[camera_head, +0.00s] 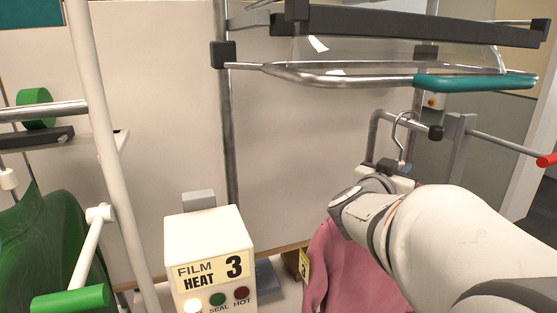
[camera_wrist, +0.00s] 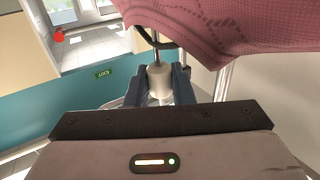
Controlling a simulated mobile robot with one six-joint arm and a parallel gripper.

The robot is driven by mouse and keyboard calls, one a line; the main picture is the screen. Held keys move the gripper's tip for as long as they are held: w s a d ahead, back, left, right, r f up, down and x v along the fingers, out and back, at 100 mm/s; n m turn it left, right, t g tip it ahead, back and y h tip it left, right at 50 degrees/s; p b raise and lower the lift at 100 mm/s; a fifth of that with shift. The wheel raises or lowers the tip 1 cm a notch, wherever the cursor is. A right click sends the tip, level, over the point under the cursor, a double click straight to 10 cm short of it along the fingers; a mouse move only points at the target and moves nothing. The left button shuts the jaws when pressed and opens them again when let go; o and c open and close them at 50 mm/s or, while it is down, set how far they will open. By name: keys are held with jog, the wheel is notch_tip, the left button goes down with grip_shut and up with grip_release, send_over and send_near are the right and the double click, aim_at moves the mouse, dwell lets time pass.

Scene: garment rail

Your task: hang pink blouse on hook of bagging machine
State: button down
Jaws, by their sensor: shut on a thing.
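The pink blouse (camera_head: 350,265) hangs below my gripper in the head view, partly hidden by my arm. Its knit cloth (camera_wrist: 225,25) fills the top right of the wrist view. My gripper (camera_head: 390,168) is shut on the pale neck of its hanger (camera_wrist: 158,82), between the two dark fingers. The hanger's wire hook (camera_head: 405,122) rises above my gripper. It overlaps the bagging machine's bent metal hook bar (camera_head: 374,130), close to the bar's black end cap (camera_head: 435,132). I cannot tell whether the wire rests over the bar or is only in front of it.
A teal-handled metal frame (camera_head: 340,80) with clear film is just above. A red-tipped rod (camera_head: 500,145) sticks out at right. The white film heat box (camera_head: 207,255) stands lower left. A green garment (camera_head: 40,240) and white posts are at far left.

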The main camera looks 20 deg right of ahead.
jog(key=c, duration=1.2)
grip_release()
jog(key=shift+o, duration=0.2)
